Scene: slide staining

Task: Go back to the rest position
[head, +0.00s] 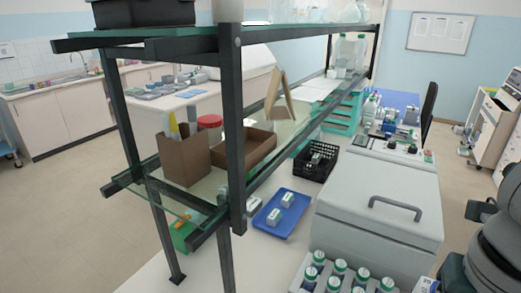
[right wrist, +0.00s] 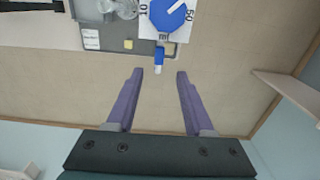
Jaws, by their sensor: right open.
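My right gripper (right wrist: 159,76) shows in the right wrist view with its two purple fingers apart and nothing between them. Beyond the fingertips is a device with a blue dial (right wrist: 171,14), with a small blue and white piece (right wrist: 158,60) just below it; I cannot tell how far it is from the fingers. In the head view a dark grey arm of mine (head: 493,235) stands at the right edge, beside the grey lidded box (head: 385,190). My left gripper is in neither view.
A dark-framed glass shelf (head: 232,120) stands over the bench at left. Open floor lies at far left.

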